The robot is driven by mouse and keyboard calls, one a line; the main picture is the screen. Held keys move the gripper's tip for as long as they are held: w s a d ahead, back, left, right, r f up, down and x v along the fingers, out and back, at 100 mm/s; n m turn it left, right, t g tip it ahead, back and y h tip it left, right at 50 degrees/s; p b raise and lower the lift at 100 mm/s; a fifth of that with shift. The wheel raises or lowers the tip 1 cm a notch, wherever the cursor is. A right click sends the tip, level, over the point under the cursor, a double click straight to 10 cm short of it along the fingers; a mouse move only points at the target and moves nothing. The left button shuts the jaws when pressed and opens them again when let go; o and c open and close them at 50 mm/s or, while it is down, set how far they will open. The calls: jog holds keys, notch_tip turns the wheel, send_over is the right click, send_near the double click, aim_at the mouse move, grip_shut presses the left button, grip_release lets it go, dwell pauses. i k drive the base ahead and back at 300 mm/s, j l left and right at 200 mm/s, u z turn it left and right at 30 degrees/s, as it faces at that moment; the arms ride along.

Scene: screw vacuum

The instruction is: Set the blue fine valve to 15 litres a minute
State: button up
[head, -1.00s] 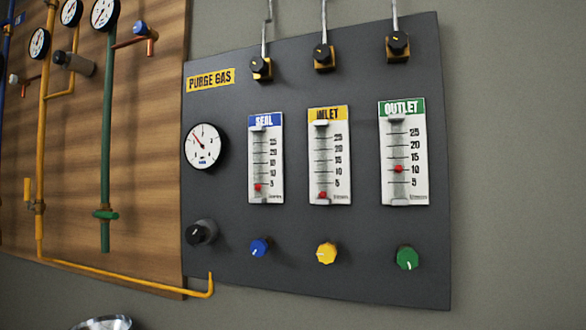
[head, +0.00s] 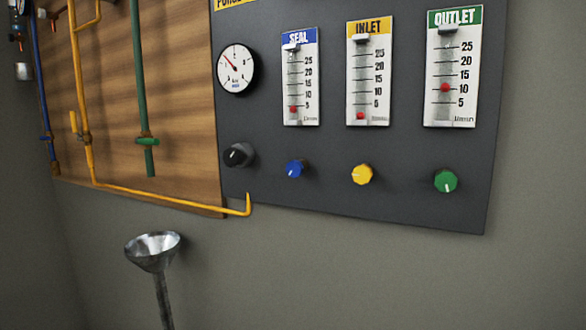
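The blue fine valve (head: 294,169) is a small blue knob with a white pointer line, low on the dark panel. Above it stands the SEAL flow gauge (head: 300,80) with a blue header and a scale from 5 to 25. Its red float (head: 293,109) sits near the bottom, at or just below the 5 mark. My gripper is not in view, so nothing shows of its fingers.
On the dark purge gas panel (head: 410,205), a black knob (head: 238,155) is left of the blue one; yellow (head: 361,174) and green (head: 445,181) knobs are right. A metal funnel (head: 153,250) stands below left.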

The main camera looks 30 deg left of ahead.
aim_at(294, 168)
jog(key=k+j, duration=0.1)
jog(key=j, duration=0.2)
jog(key=k+j, duration=0.15)
jog(key=j, duration=0.2)
jog(key=k+j, duration=0.1)
jog(key=j, duration=0.2)
jog(key=k+j, duration=0.15)
jog(key=j, duration=0.15)
